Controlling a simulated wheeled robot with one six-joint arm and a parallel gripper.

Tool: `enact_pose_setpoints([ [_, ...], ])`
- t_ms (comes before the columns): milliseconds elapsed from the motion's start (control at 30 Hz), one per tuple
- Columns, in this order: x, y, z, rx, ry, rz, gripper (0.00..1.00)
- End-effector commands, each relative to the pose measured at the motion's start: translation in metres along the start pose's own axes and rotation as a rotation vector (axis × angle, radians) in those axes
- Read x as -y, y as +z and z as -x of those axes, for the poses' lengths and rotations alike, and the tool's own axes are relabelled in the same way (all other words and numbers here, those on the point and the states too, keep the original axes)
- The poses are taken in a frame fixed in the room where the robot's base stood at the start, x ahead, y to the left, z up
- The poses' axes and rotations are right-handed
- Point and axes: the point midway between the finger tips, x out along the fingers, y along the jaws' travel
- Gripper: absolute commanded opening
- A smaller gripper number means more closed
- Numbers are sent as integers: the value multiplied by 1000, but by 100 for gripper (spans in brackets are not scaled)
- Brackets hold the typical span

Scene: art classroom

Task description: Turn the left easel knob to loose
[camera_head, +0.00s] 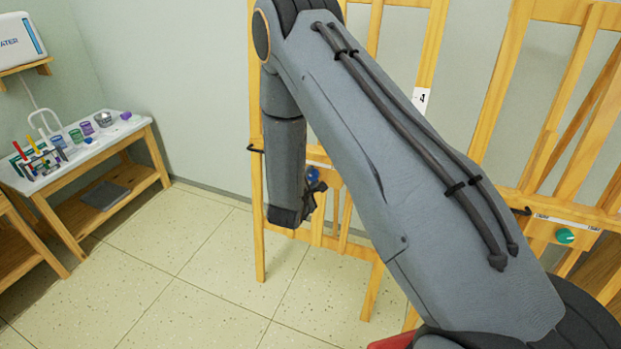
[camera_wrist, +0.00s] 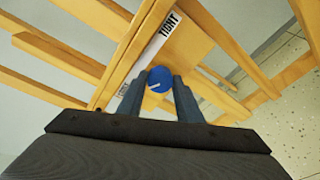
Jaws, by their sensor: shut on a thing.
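The left easel (camera_head: 258,210) is wooden and stands against the wall. Its blue knob (camera_head: 312,174) shows partly behind my gripper (camera_head: 318,188) in the head view. In the wrist view the blue knob (camera_wrist: 160,76) sits between the two fingers of my gripper (camera_wrist: 160,88), which is shut on it. A small white mark shows on the knob's lower left side. A white label strip (camera_wrist: 160,40) beside the knob reads TIGHT at its upper end.
A second easel (camera_head: 545,150) with a green knob (camera_head: 565,236) stands at the right. A table (camera_head: 75,170) with jars and tubes is at the left wall. Tiled floor (camera_head: 190,250) between is clear. My arm hides much of the left easel.

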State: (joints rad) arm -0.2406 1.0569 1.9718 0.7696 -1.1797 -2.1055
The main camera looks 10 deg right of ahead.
Motion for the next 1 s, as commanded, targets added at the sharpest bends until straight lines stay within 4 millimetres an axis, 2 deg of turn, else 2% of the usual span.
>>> enact_pose_setpoints([
  [100,-3,-1,0,-1,5,-1,10],
  [133,-3,-1,0,-1,5,-1,35],
  [233,-2,0,0,-1,4,-1,51],
  [600,-1,0,5,0,2,-2,51],
  [1000,-1,-2,64,-3,4,0,51],
])
